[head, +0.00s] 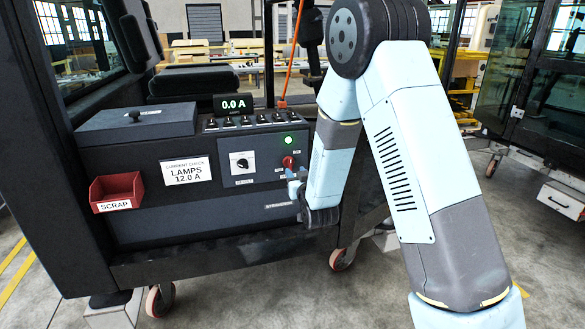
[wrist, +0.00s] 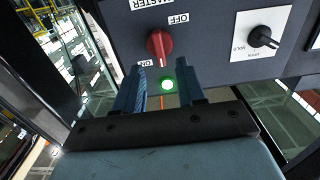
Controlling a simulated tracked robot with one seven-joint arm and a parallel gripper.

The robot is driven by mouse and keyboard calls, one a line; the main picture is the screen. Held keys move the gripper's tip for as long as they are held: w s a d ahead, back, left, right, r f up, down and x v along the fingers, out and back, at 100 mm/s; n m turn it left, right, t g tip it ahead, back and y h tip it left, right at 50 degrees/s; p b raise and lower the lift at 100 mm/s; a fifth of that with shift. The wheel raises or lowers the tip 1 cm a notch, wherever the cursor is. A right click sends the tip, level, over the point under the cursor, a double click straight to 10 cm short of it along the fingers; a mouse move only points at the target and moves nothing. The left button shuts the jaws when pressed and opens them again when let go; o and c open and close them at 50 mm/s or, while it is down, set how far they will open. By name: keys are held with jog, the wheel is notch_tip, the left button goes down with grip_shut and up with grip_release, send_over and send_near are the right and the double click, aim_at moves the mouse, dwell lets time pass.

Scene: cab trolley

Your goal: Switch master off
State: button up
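The red master knob (wrist: 159,45) is on the dark panel in the wrist view, between the OFF label (wrist: 178,19) and the ON label (wrist: 146,63). Its lower end points down, close to the ON label. It also shows in the head view (head: 288,162). My gripper (wrist: 159,80) is open, its two blue fingers apart and empty, just short of the knob. In the head view my gripper (head: 296,182) is at the panel, by the knob. A green lamp (wrist: 168,85) is lit and shows between the fingers.
A black rotary switch on a white plate (head: 243,162) sits beside the knob. A row of toggle switches (head: 245,121) runs above, under a display (head: 233,104) reading 0.0 A. A red scrap bin (head: 117,192) and a card reading LAMPS 12.0 A (head: 187,170) are at left.

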aim_at(291, 165)
jog(key=shift+x, duration=2.75)
grip_shut()
